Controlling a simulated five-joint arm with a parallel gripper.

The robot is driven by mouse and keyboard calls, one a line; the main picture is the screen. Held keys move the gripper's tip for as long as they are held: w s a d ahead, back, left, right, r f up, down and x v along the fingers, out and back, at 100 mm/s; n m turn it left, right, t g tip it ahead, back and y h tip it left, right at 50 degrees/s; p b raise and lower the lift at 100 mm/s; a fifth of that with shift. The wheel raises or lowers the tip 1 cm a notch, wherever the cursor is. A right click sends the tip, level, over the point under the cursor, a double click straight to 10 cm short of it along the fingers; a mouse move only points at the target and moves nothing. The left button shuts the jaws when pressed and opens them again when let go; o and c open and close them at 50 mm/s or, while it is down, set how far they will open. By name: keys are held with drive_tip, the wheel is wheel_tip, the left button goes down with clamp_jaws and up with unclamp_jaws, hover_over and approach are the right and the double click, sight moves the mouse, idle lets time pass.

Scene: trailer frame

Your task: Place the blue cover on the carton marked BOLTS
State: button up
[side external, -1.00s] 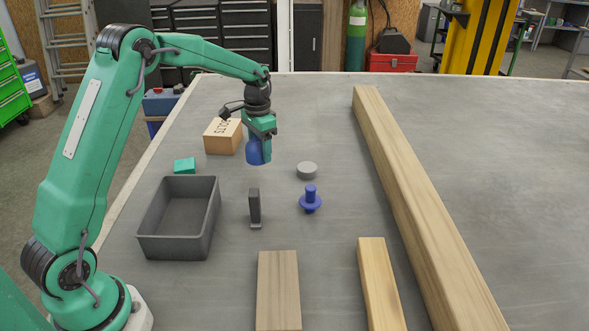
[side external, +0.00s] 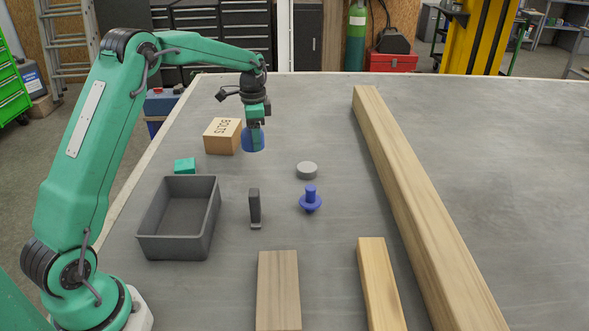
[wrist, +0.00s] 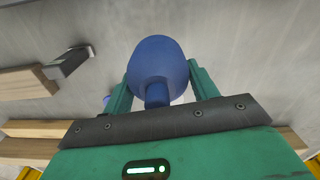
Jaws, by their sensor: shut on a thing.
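The blue cover (side external: 253,141) hangs below my gripper (side external: 254,124), which is shut on it. In the wrist view the cover (wrist: 158,65) is a rounded blue piece with a short stem between the fingers of my gripper (wrist: 160,92). The carton marked BOLTS (side external: 222,137) is a tan box at the back left of the table. The cover is at the carton's right side in the side view and overlaps its right edge. I cannot tell how high it is above the table.
A grey bin (side external: 180,245) and teal block (side external: 184,165) are at left. A dark upright bracket (side external: 254,206), a blue flanged peg (side external: 310,200) and a grey disc (side external: 307,170) stand mid-table. A long wooden beam (side external: 420,210) crosses at right, with shorter planks (side external: 278,290) in front.

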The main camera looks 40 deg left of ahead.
drive_tip(key=a+m, duration=0.1)
drive_tip(key=a+r+m, duration=0.1)
drive_tip(key=m, duration=0.1)
drive_tip(key=w+a+r+m, duration=0.1)
drive_tip(key=shift+a+m, duration=0.15)
drive_tip(key=shift+m, duration=0.15)
drive_tip(key=a+r+m, duration=0.5)
drive_tip(key=a+m, duration=0.3)
drive_tip(key=m, duration=0.4)
drive_tip(key=shift+a+f, duration=0.1)
hover_over(212, 132)
wheel_tip(212, 132, down, 7)
drive_tip(key=shift+r, duration=0.1)
idle(0.3)
